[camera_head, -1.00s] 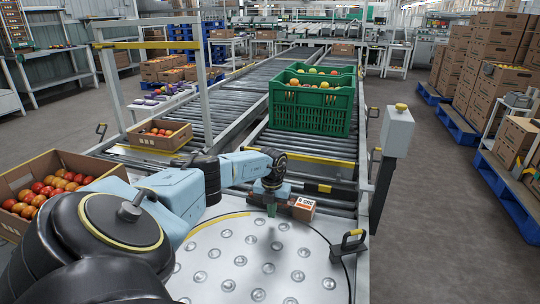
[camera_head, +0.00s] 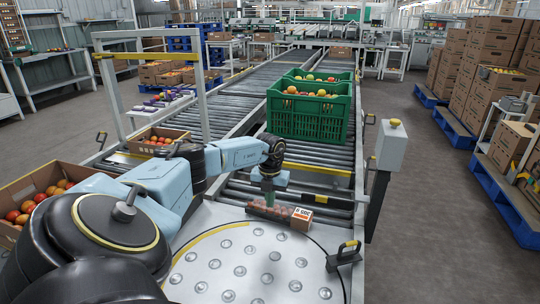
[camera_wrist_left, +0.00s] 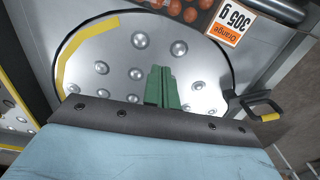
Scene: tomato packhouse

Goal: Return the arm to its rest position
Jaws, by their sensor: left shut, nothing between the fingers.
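My left arm reaches in from the left in the head view. Its gripper (camera_head: 269,201) has green fingers pointing down, shut and empty, above a round metal plate with ball rollers (camera_head: 215,262). A small dark tray of reddish-orange tomatoes (camera_head: 268,211) with an orange and white label (camera_head: 302,214) lies at the plate's far edge, just beyond the fingertips. The right gripper is not in view.
Green crates of tomatoes (camera_head: 308,118) stand on the roller conveyor beyond. A black handle (camera_head: 345,255) and a grey post box (camera_head: 390,148) stand at the right.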

